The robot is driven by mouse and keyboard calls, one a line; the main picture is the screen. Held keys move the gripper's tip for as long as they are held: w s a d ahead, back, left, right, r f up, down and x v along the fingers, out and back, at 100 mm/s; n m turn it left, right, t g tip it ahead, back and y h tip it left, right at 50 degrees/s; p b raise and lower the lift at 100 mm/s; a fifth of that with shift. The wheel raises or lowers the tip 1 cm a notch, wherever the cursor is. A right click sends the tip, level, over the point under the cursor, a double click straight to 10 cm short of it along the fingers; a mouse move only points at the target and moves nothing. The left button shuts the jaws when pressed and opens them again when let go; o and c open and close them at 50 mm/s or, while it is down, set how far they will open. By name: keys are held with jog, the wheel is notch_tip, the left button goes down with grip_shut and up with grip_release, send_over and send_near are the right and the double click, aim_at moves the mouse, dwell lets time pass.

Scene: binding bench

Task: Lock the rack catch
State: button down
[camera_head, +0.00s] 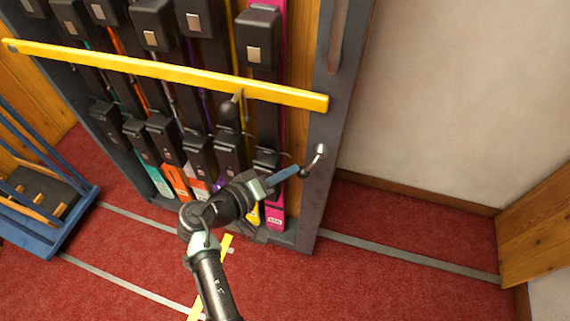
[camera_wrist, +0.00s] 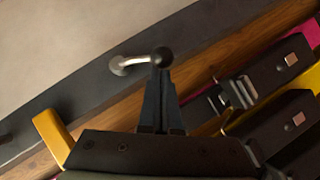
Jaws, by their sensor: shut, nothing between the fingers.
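The rack catch (camera_head: 319,151) is a small bent silver lever with a black ball knob, on the right dark post of the rack, below the yellow bar's right end. In the wrist view its silver arm (camera_wrist: 133,64) points left from the black knob (camera_wrist: 161,57). My gripper (camera_head: 298,171) is shut and empty, with its fingertips right at the knob. In the wrist view the fingertips (camera_wrist: 161,75) lie just below the knob and overlap it; I cannot tell whether they touch. The yellow bar (camera_head: 170,72) crosses the rack front and has a dark handle (camera_head: 231,110).
The dark rack frame (camera_head: 330,105) holds several skis with black bindings (camera_head: 258,38). A blue cart (camera_head: 45,235) stands at the left. Bare wall (camera_head: 430,100) and red carpet (camera_head: 400,285) lie to the right.

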jog(key=f+n+h+b, duration=0.1)
jog(key=d+f+n+h+b, duration=0.1)
jog(key=shift+s+d+n+t+b, duration=0.2)
jog(key=shift+n+t+b, duration=0.1)
jog(key=shift+b, duration=0.05)
jog(key=shift+s+d+f+b, duration=0.1)
jog(key=shift+d+f+b, duration=0.1)
jog(key=shift+d+b, duration=0.1)
dwell(0.5)
